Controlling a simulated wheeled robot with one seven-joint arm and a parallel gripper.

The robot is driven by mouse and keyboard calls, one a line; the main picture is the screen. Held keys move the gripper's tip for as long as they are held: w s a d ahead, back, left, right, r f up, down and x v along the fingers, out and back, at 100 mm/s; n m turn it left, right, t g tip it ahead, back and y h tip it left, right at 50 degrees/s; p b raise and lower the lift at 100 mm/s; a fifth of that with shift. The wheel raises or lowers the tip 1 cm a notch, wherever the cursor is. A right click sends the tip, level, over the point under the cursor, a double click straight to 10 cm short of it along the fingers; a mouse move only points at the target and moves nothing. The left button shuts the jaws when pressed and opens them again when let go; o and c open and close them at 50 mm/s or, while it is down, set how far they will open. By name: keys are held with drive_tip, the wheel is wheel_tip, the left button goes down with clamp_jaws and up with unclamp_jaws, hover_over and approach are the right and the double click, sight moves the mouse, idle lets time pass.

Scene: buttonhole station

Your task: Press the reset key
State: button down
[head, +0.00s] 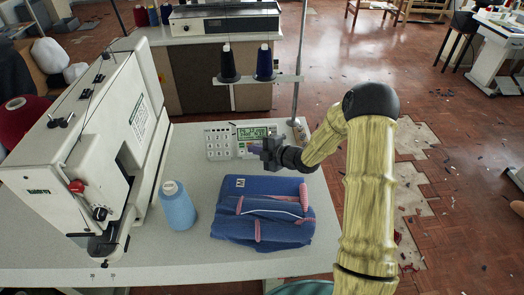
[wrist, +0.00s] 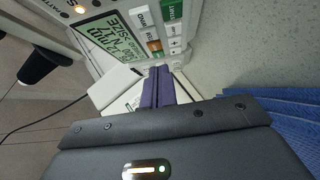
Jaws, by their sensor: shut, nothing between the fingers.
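The control box (head: 221,143) stands on the sewing table with a number keypad, a lit green display and a column of keys at its right. In the wrist view, the display (wrist: 107,38) is beside a green START key (wrist: 172,10), white keys (wrist: 143,15) and an orange-brown key (wrist: 154,45). I cannot read for certain which is the reset key. My gripper (head: 255,149) is shut and empty, in front of the box's right part. Its purple fingertips (wrist: 158,70) are close to the lower keys; I cannot tell whether they touch.
A folded blue garment (head: 262,212) lies below my gripper. A blue thread cone (head: 177,206) and the white sewing machine (head: 100,150) stand to the left. A thread stand pole (head: 299,70) with two dark cones rises behind the box.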

drive_tip(key=shift+w+f, duration=0.25)
drive_tip(key=shift+w, duration=0.25)
drive_tip(key=shift+w+f, duration=0.25)
drive_tip(key=shift+w, duration=0.25)
drive_tip(key=shift+w+f+b, duration=0.35)
drive_tip(key=shift+b, duration=0.15)
drive_tip(key=shift+w+d, duration=0.15)
drive_tip(key=shift+r, duration=0.25)
